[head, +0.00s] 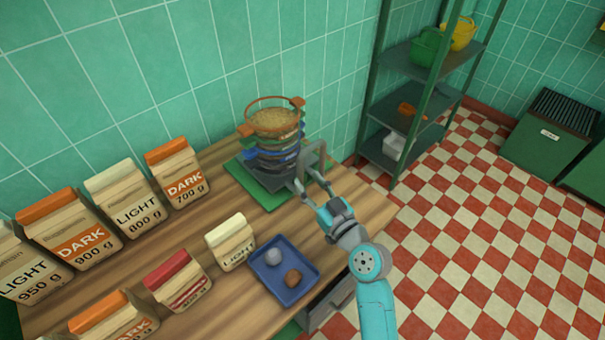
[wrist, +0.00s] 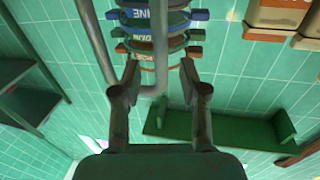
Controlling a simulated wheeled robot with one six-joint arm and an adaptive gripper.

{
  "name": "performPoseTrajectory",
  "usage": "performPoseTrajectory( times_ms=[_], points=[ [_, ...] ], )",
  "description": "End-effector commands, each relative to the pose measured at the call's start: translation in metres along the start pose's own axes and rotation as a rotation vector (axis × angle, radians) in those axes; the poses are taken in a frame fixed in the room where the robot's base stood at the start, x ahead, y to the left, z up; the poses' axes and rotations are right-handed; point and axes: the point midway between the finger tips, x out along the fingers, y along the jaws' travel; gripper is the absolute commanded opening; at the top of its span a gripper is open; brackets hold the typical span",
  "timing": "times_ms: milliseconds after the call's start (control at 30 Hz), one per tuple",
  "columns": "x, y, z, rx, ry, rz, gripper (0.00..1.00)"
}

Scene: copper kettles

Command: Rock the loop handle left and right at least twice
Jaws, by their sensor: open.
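A stack of round sieves (head: 277,150) stands on a dark shaker base with a green plate (head: 240,170) on the wooden counter. The top sieve (head: 272,122) has an orange rim and holds grainy tan stuff. A grey loop handle (head: 316,150) rises at the right side of the stack. My gripper (head: 309,185) is low by the loop handle, with its fingers apart. In the wrist view, the bent grey tube of the loop handle (wrist: 160,45) lies at and between the open fingers (wrist: 160,78). The left finger covers part of it; I cannot tell whether they touch.
Several paper bags (head: 140,207) stand along the counter's left. A blue tray (head: 270,285) with two small lumps lies at the front.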

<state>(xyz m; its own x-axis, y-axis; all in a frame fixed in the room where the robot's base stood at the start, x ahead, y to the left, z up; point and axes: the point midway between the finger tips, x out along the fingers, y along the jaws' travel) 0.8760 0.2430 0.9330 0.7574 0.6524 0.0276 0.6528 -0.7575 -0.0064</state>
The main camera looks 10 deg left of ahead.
Motion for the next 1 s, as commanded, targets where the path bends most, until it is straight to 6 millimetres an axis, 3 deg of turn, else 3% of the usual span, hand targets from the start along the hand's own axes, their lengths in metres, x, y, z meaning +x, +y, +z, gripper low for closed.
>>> performPoseTrajectory(
  times_ms=[200,400,1000],
  points=[
    [-0.043,0.000,0.001,0.001,-0.001,0.002,0.43],
    [-0.066,0.000,0.000,0.000,0.000,0.001,0.43],
    [-0.071,0.000,0.000,0.000,0.000,-0.001,0.43]
  ],
)
